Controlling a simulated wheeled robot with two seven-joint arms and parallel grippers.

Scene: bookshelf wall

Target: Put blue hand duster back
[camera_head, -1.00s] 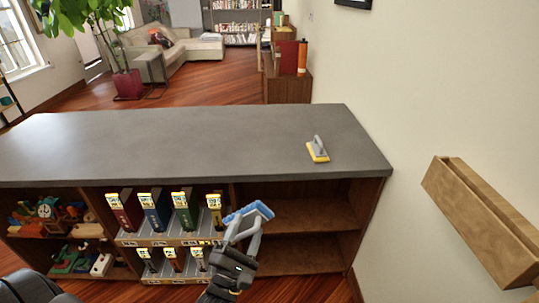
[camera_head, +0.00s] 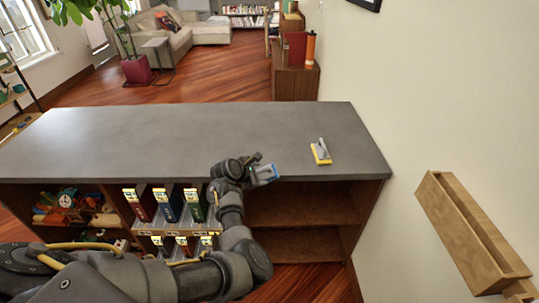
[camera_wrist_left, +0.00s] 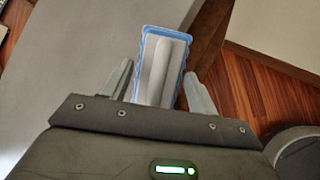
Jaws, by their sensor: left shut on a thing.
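The blue hand duster (camera_head: 267,173) has a blue rim and a grey handle. My left gripper (camera_head: 256,170) is shut on it, at the front edge of the grey countertop (camera_head: 170,140). In the left wrist view the duster (camera_wrist_left: 162,52) sits between the two fingers (camera_wrist_left: 160,88), its grey handle facing the camera. The countertop's edge and the wooden floor lie beyond it. I cannot tell whether the duster touches the countertop. My right gripper is not in view.
A yellow hand duster (camera_head: 320,152) stands on the countertop's right side. Most of the countertop is clear. Below are binders (camera_head: 168,204), toys (camera_head: 68,208) and empty shelves (camera_head: 300,207). A wooden wall rack (camera_head: 465,232) is at the right.

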